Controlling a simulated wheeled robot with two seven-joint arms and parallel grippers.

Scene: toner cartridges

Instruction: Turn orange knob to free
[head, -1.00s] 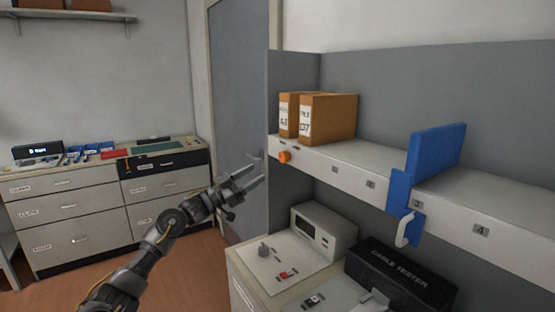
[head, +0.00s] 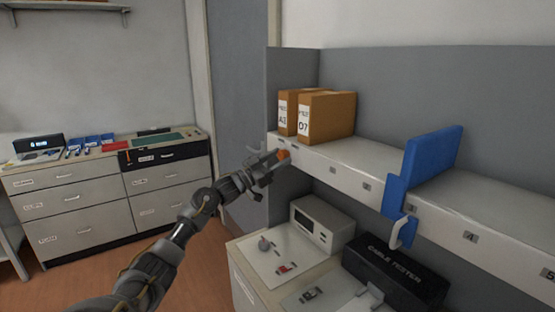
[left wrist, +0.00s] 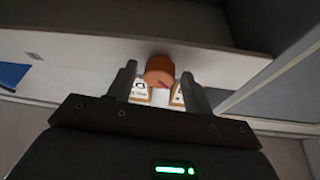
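The orange knob (head: 284,155) sits on the front edge of the shelf, near its left end. A red mark shows on the knob's face. In the head view my left gripper (head: 272,164) is at the knob, its fingers open around it. My right gripper is not in view.
Two brown file boxes (head: 328,117) stand on the shelf (head: 335,172) above the knob. A blue bookend-like divider (head: 432,158) with a white handle clamps the shelf to the right. A black cable tester (head: 396,272) and a beige device (head: 322,224) stand on the counter below.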

